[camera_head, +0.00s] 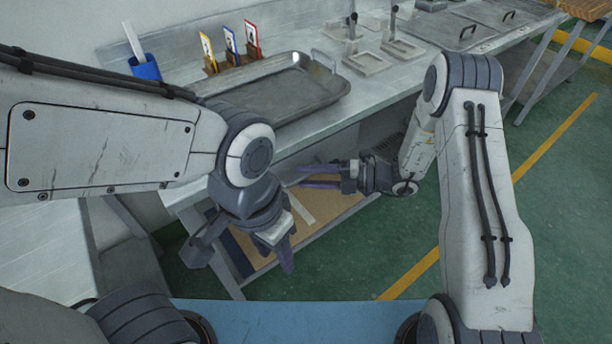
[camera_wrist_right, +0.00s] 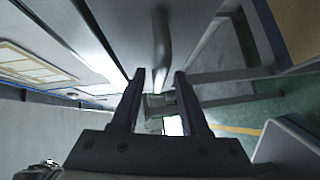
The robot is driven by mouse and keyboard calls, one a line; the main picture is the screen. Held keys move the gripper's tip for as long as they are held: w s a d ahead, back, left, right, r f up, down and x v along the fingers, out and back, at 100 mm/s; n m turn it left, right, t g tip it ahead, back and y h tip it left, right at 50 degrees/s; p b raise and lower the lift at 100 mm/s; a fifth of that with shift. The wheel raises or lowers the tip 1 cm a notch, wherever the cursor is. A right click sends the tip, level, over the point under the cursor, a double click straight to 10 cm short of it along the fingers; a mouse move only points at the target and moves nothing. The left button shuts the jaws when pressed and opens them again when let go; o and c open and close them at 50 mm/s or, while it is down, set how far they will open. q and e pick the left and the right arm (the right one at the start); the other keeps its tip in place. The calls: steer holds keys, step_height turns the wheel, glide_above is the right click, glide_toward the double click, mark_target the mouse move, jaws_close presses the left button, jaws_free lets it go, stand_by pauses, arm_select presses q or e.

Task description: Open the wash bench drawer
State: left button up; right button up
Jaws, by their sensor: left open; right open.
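The wash bench (camera_head: 290,146) runs along the wall in the head view. Below its top, the drawer area is largely hidden by my arms. In the right wrist view, a grey front panel, apparently the drawer front (camera_wrist_right: 115,25), carries a curved metal bar handle (camera_wrist_right: 162,40). My right gripper (camera_head: 302,176) is at the bench's front, below the top edge. It also shows in the right wrist view (camera_wrist_right: 159,76), open, with the handle's end between its fingertips; contact cannot be told. My left gripper (camera_head: 243,258) is open and empty, lower in front of the bench.
A metal tray (camera_head: 270,98), a blue cup (camera_head: 146,70) and several upright coloured cards (camera_head: 231,45) stand on the bench. Taps and small sinks are farther right. A tan lower shelf (camera_head: 330,208) lies beneath. The green floor (camera_head: 560,200) at right is clear.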

steer(key=shift+a, duration=0.4)
jaws_close()
stand_by(1.2)
